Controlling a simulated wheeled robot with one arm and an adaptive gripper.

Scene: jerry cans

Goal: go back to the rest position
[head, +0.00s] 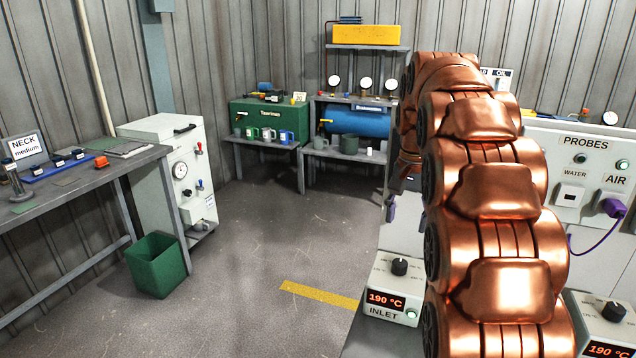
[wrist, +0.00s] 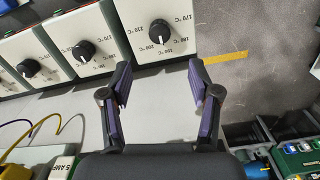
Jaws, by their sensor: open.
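My gripper (wrist: 158,85) is open in the wrist view. Its two dark fingers with purple pads stand apart with nothing between them. Below the gap is a bare pale bench top (wrist: 155,112), with a white dial box (wrist: 158,25) just beyond the fingertips. In the head view my copper arm rises on the right and hides most of the gripper.
The INLET dial box (head: 390,290) reads 190 °C beside my arm. The PROBES panel (head: 585,175) stands at right with a purple plug (head: 613,207). A green bin (head: 157,265) is on the floor at left. The middle floor is clear.

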